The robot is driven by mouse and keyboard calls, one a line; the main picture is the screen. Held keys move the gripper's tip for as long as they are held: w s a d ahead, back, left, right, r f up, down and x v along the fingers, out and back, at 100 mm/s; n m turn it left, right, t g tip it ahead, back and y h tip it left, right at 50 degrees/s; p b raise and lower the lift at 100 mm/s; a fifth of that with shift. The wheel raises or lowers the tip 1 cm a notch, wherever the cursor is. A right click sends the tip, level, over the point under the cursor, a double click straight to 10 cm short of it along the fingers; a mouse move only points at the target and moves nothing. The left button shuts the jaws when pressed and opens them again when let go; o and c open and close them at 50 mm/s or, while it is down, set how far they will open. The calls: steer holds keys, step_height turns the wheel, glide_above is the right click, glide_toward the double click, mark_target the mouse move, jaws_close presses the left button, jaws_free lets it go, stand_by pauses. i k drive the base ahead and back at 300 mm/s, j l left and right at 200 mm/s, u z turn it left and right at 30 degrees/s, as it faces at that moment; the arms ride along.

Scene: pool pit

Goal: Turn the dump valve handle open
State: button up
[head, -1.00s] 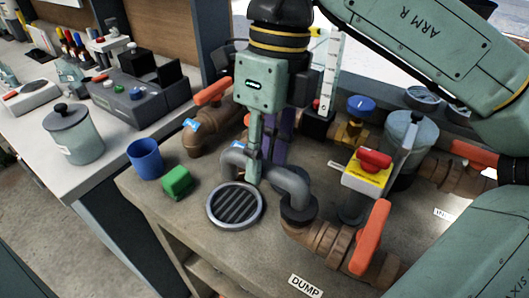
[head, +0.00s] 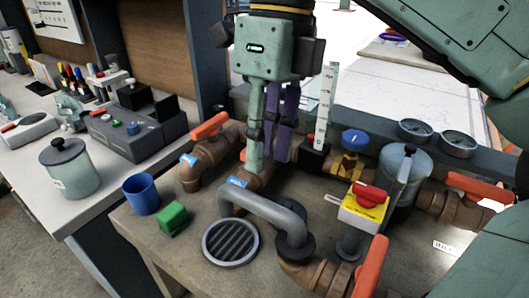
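An orange lever handle (head: 370,268) sits on the brown pipe at the bottom right of the head view, cut off by the lower edge. The DUMP label beside it is out of view now. My gripper (head: 266,162) points down, left of and well behind this handle, apart from it. Its green and purple fingers hang in front of the brown pipework at the back. Nothing shows between the fingers, but their overlap hides how far apart they are.
Other orange handles are at the back left (head: 210,126) and right (head: 481,188). A grey bent pipe (head: 262,203), a yellow box with a red knob (head: 364,210) and a filter pot (head: 403,175) stand nearby. A blue cup (head: 141,194), green block (head: 172,218) and floor grate (head: 231,243) lie left.

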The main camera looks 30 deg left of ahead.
mark_target(367, 276)
steer(key=k, duration=1.5)
